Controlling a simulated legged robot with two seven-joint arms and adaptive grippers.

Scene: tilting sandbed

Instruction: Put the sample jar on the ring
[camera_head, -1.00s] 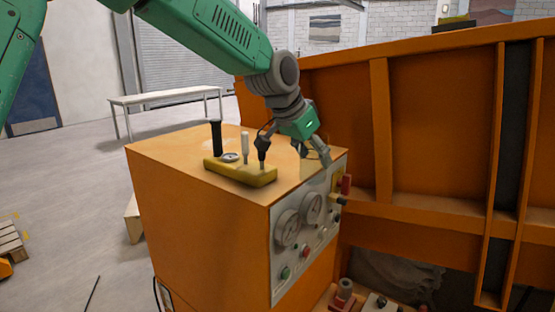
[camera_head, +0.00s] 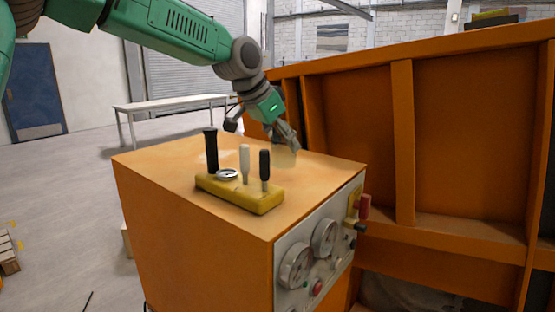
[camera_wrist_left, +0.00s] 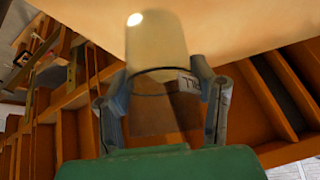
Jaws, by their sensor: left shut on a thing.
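The sample jar (camera_head: 285,157) is a pale, see-through cylinder at the back right part of the orange cabinet's top. My left gripper (camera_head: 287,145) is shut on it. In the left wrist view the jar (camera_wrist_left: 157,45) sits between the two grey fingers (camera_wrist_left: 160,92), with a dark line around it and a small label. I cannot tell whether its base touches the top. No ring on the cabinet top shows clearly. A pale mark (camera_head: 203,155) lies behind the black lever, partly hidden. My right gripper is not in view.
The orange cabinet (camera_head: 190,240) carries a yellow block (camera_head: 238,194) with three upright levers and a round silver-rimmed dial (camera_head: 228,174). Gauges and knobs cover its side panel (camera_head: 315,260). A tall orange ribbed wall (camera_head: 460,130) stands to the right. The cabinet top is clear between block and jar.

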